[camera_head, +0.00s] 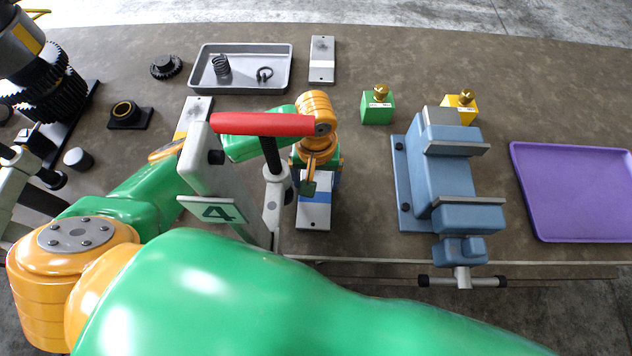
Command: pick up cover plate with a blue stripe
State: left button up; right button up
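The cover plate with a blue stripe (314,216) lies on the table near its front edge, a light grey plate with a blue band. My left gripper (309,188) points down over the far part of this plate and hides some of it. Whether the fingers touch the plate, and whether they are open or shut, I cannot tell. My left forearm comes in from the left and passes behind a red-handled fixture. My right gripper is not in view.
The red-handled fixture (262,124), marked 4, stands just left of the plate. A blue vise (440,180) stands to the right, then a purple tray (580,190). Other plates lie at the back (322,48) and left (197,106). A grey tray (240,84) holds a spring.

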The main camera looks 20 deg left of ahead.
pick_arm(q)
grip_shut()
jog(key=shift+w+r, duration=0.1)
jog(key=shift+r, duration=0.05)
